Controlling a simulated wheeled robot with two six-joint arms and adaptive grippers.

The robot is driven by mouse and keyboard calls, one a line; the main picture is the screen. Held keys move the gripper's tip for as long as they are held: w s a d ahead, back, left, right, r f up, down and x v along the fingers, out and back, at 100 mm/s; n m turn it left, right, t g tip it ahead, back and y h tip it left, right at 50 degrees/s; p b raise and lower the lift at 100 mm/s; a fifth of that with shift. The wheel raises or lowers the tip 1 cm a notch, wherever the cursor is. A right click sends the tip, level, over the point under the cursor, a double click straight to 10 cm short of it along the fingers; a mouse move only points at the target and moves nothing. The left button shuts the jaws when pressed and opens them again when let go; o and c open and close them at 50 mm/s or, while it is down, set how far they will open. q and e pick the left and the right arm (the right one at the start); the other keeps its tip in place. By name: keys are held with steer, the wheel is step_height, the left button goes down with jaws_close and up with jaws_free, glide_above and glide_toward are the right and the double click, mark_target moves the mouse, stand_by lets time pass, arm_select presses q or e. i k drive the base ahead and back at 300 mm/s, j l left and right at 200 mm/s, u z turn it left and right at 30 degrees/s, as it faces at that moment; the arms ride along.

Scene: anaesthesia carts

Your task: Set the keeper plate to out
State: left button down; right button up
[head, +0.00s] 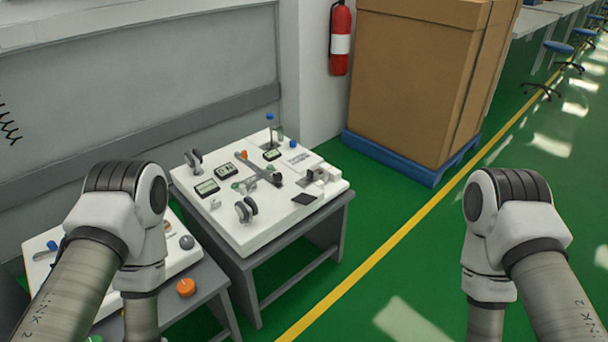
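A white device panel (228,222) lies on a grey table in the middle of the head view. I cannot tell for certain which part is the keeper plate. A small grey metal block (320,175) sits at the panel's right edge, and a dark square (304,199) lies near it. A grey lever (258,168) with an orange end crosses the panel's middle. My two arms show at left and right, both bending down out of the frame. Neither gripper is in view.
A second white panel (182,256) with an orange knob (186,287) near it stands at lower left, partly hidden by my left arm. A large cardboard box (405,80) on a blue pallet (400,160) stands behind right. Green floor right of the table is clear.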

mark_target(310, 176)
steer(key=i+j+z, duration=0.2)
steer(key=i, duration=0.3)
steer(key=i+z, duration=0.2)
steer(key=i, duration=0.3)
steer(key=i+j+z, duration=0.25)
steer(key=i, duration=0.2)
steer(key=i+j+z, duration=0.2)
steer(key=i, duration=0.25)
steer(key=j, duration=0.1)
